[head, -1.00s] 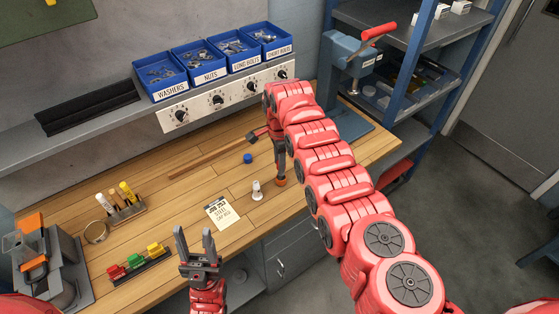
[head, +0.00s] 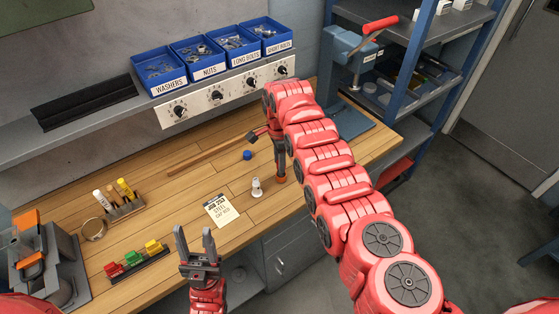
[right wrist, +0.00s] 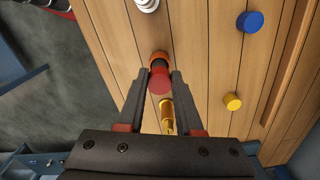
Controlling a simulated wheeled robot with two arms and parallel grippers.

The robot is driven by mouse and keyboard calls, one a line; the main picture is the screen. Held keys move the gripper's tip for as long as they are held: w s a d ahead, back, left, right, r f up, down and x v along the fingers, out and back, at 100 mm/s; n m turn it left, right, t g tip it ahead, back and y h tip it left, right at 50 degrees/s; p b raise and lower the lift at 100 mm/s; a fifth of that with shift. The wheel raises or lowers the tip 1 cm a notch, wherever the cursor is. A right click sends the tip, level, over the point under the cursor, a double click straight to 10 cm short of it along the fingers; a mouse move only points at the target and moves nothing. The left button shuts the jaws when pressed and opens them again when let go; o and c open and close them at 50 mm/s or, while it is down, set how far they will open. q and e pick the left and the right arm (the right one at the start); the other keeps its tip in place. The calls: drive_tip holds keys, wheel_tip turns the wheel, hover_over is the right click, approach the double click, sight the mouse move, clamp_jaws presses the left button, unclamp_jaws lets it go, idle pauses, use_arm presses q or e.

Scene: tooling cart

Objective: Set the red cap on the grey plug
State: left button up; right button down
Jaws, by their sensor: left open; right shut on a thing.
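My right gripper (head: 280,179) points down over the bench. In the right wrist view its fingers (right wrist: 161,76) are shut on the red cap (right wrist: 160,83). An orange ring with a dark centre shows just beyond the cap; I cannot tell whether they touch. The plug (head: 256,187), pale grey to white, stands upright on the bench, left of my right gripper and apart from it. Its edge also shows at the top of the right wrist view (right wrist: 147,5). My left gripper (head: 195,238) is open and empty, near the bench's front edge.
A blue cap (head: 247,155) lies behind the plug. A yellow cap (right wrist: 232,101) shows in the right wrist view. A paper note (head: 219,210) lies left of the plug. A rack of coloured blocks (head: 136,262) and a marker holder (head: 124,208) stand further left.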

drive_tip(key=shift+f, duration=0.15)
idle(0.5)
drive_tip(key=c, duration=0.5)
unclamp_jaws()
drive_tip(key=shift+o, duration=0.2)
drive_tip(key=o, duration=0.4)
drive_tip(key=shift+o, duration=0.2)
